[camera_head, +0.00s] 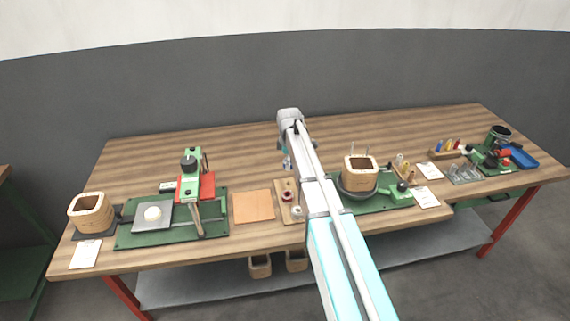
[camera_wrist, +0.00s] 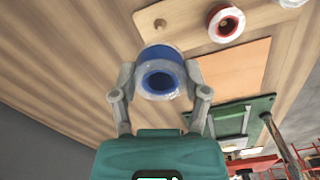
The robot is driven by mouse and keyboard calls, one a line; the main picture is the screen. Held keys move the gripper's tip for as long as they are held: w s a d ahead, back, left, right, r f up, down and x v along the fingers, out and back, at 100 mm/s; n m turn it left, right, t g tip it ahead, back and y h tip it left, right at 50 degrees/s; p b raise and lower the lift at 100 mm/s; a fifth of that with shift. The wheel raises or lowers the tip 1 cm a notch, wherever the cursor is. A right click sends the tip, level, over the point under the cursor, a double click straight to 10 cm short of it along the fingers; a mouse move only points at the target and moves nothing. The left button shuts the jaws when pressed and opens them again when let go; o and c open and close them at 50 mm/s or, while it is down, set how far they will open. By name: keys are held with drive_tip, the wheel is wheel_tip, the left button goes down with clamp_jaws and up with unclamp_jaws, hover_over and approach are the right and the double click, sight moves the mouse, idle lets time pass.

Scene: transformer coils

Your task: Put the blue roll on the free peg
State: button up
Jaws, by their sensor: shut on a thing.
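The blue roll (camera_wrist: 157,55) is held between the two fingertips of my gripper (camera_wrist: 160,76), its open bore showing in the wrist view. The peg board (camera_wrist: 192,22) is a pale wooden strip past the roll. A bare peg (camera_wrist: 160,24) stands near its end. A red roll (camera_wrist: 226,22) and a white roll (camera_wrist: 292,2) sit farther along the board. In the head view my gripper (camera_head: 287,161) hangs above the table behind the board (camera_head: 282,184); the blue roll is too small to make out there. The roll appears apart from the board.
An orange-tan sheet (camera_head: 254,206) lies left of the board. A green fixture with a red block (camera_head: 196,187) stands farther left. A wooden coil box (camera_head: 361,174) on a green base stands close right of the board. The table behind the board is clear.

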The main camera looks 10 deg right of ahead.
sight(288, 181)
drive_tip(key=shift+f, duration=0.2)
drive_tip(key=shift+f+b, duration=2.7)
drive_tip(key=shift+b, duration=0.25)
drive_tip(key=shift+f+b, duration=1.4)
drive_tip(key=shift+f, duration=0.05)
idle(0.5)
drive_tip(key=o, duration=0.9)
drive_tip(key=shift+o, duration=0.2)
drive_tip(key=shift+r, duration=0.1)
drive_tip(key=shift+r+p, duration=2.45)
drive_tip(key=shift+p, duration=0.1)
